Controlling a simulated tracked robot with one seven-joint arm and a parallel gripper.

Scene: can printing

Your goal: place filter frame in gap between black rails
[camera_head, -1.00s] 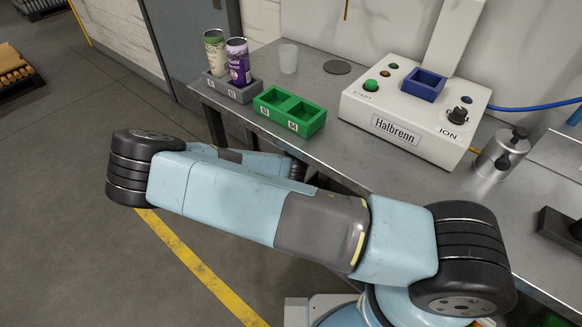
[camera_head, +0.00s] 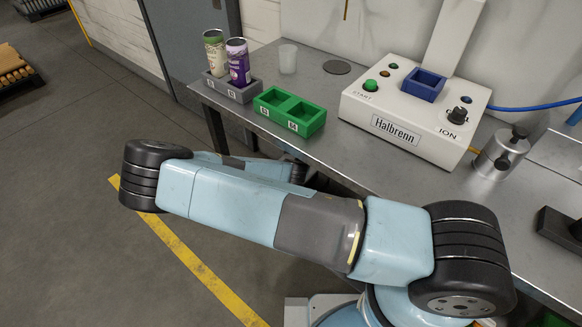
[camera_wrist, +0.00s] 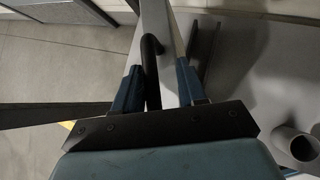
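My gripper's two blue fingers (camera_wrist: 157,85) show in the wrist view, standing apart from each other. A dark rod with a rounded end (camera_wrist: 152,70) and a pale strip lie between them in the picture. I cannot tell whether the fingers grip either one. I cannot identify the filter frame for certain. Two thin dark parallel bars (camera_wrist: 206,50), possibly the black rails, stand right of the fingers; the gap between them is hard to make out. In the head view my arm hides the gripper. A black block (camera_head: 560,229) is cut off by the right edge.
The metal table (camera_head: 345,145) bears a white machine (camera_head: 385,140) with a blue holder (camera_head: 424,86), a green tray (camera_head: 290,110), a grey holder (camera_head: 236,94) with two cans, a cup (camera_head: 288,59) and a metal cylinder (camera_head: 497,157). A dark bar (camera_wrist: 50,115) crosses the wrist view's left.

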